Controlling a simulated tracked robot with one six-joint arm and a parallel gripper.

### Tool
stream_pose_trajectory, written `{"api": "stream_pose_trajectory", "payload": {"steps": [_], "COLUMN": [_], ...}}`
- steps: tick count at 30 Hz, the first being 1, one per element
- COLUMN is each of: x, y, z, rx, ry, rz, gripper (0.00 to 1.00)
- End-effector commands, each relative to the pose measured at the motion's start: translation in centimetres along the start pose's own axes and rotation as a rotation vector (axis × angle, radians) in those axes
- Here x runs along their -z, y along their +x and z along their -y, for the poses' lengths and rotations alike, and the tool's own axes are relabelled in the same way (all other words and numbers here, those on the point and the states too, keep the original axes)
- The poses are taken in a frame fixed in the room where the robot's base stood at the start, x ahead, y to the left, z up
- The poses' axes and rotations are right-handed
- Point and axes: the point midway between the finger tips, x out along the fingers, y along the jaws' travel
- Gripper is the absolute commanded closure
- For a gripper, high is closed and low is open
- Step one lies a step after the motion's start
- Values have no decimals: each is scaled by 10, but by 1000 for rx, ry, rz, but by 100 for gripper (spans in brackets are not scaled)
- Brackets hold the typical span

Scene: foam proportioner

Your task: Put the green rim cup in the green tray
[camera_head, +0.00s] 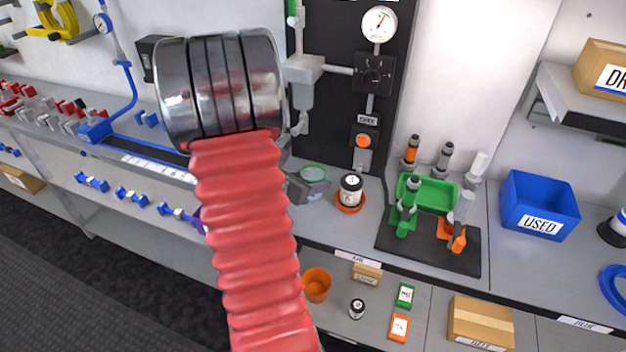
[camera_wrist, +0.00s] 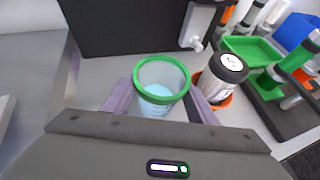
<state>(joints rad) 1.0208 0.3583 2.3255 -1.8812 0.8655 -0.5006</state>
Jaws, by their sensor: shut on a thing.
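My gripper (camera_wrist: 160,112) is shut on the green rim cup (camera_wrist: 161,88), a clear cup with a green rim and pale bluish contents. The cup stands upright between the fingers in the wrist view. In the head view the cup's green rim (camera_head: 313,173) shows beside my gripper (camera_head: 303,188), with my arm hiding part of the area to its left.
A black-capped jar (camera_head: 350,188) in an orange dish stands between the cup and the tray. Green (camera_head: 405,215) and orange (camera_head: 455,235) holders with upright tools stand before the tray, and several tools stand behind it. A blue USED bin (camera_head: 540,205) is farther right.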

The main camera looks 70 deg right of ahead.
Motion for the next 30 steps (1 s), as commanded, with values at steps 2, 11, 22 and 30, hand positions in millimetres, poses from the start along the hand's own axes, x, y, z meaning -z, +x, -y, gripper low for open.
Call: {"api": "stream_pose_trajectory", "payload": {"steps": [2,11,22,30], "x": [0,2,2,-1], "y": [0,1,1,0], "z": [0,-1,-1,-1], "rx": [0,-1,-1,-1], "ry": [1,-1,-1,0], "rz": [1,0,0,1], "gripper": [72,72,29,29]}}
